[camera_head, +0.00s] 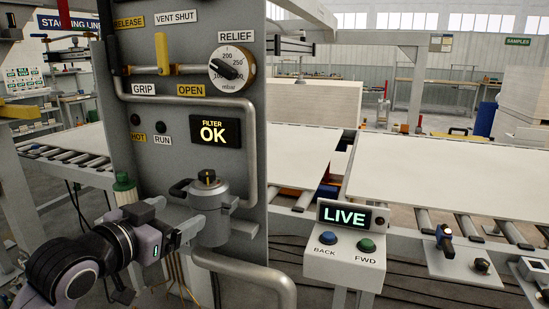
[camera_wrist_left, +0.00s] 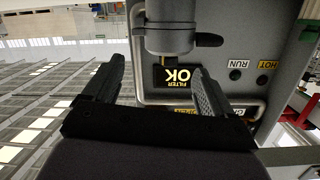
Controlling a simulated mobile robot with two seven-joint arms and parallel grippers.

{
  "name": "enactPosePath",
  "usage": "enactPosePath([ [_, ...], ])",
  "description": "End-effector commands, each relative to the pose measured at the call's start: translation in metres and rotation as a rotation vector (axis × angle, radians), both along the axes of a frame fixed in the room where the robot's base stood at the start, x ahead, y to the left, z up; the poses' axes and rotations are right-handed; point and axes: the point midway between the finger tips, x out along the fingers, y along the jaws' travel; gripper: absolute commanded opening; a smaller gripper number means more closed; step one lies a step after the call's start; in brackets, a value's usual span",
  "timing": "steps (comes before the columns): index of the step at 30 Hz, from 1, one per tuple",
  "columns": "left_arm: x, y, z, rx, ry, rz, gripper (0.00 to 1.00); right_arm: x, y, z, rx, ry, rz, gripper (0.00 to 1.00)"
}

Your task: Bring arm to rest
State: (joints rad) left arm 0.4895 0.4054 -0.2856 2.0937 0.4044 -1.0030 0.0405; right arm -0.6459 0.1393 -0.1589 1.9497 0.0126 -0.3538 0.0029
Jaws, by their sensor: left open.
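My left arm comes in from the lower left in the head view. Its gripper (camera_head: 184,226) is beside the grey filter housing (camera_head: 209,222), a cylinder with a dark and yellow knob on top, fixed to the grey panel (camera_head: 185,120). In the left wrist view, which is upside down, the two dark fingers of the left gripper (camera_wrist_left: 157,68) stand wide apart with nothing held between them. The housing (camera_wrist_left: 168,38) is ahead of the fingers; I cannot tell whether they touch it. The display (camera_head: 215,132) reads FILTER OK. My right gripper is not in view.
A grey pipe (camera_head: 190,101) runs across the panel, near a RELIEF dial (camera_head: 231,69). A control box (camera_head: 345,248) showing LIVE has BACK and FWD buttons. White boards (camera_head: 450,170) lie on the roller conveyor to the right. Free space shows left of the panel.

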Motion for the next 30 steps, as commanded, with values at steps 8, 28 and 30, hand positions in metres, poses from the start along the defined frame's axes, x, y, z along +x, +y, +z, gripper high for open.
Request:
enactPosePath([
  [8,-0.028,0.005,-0.13,-0.064,0.152,0.066,0.85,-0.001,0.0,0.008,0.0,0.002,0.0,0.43],
  [28,-0.227,0.023,-0.35,-0.046,0.464,0.226,0.85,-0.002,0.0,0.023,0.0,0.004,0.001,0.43],
  [30,-0.239,0.023,-0.357,-0.042,0.478,0.231,0.85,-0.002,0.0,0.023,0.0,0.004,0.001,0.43],
])
